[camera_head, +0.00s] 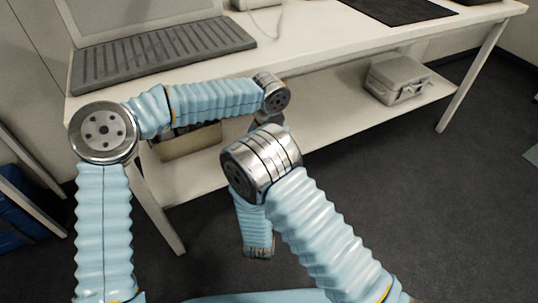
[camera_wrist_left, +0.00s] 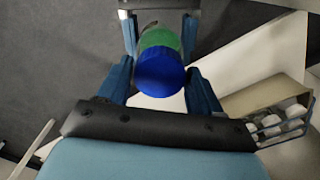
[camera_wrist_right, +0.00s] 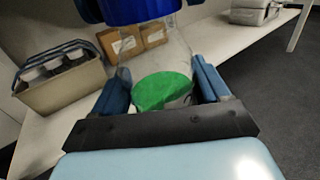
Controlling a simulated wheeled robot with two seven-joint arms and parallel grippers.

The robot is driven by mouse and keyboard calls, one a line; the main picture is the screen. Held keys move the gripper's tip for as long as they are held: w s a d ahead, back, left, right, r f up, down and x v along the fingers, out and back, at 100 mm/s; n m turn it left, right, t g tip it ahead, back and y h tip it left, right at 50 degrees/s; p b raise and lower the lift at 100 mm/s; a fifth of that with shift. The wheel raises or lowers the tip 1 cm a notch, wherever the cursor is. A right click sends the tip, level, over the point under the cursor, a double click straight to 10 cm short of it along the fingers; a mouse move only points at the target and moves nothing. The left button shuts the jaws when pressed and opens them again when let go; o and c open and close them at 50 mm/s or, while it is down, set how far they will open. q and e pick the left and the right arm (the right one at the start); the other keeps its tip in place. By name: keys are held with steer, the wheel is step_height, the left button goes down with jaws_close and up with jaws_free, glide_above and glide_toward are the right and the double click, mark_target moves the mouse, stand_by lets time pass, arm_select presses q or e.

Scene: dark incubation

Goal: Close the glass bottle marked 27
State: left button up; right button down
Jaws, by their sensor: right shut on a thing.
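The glass bottle (camera_wrist_right: 178,103), with green in it and a partly visible label, is held between the fingers of my right gripper (camera_wrist_right: 162,85). Its number cannot be read. A blue cap (camera_wrist_left: 160,75) is at the bottle's top end, between the fingers of my left gripper (camera_wrist_left: 159,78). The cap also shows at the top of the right wrist view (camera_wrist_right: 140,8). The left fingers lie close along both sides of the cap; whether they press on it is unclear. Whether the cap is seated on the mouth is also unclear. In the head view my arms hide the bottle and cap.
A white table (camera_head: 330,52) bears a grey ridged tray (camera_head: 160,55) and a black mat (camera_head: 400,8). On the shelf below (camera_head: 330,110) are a grey case (camera_head: 396,80), a handled carrier (camera_wrist_right: 62,92) with several containers and small cardboard boxes (camera_wrist_right: 120,45). Dark floor is free in front.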

arm_select(q)
steer(key=c, duration=0.8)
steer(key=m, duration=0.8)
steer(key=o, duration=1.3)
steer(key=shift+r, duration=0.1)
step_height(320, 180, up, 12)
steer(key=shift+f, duration=0.1)
steer(key=shift+f, duration=0.1)
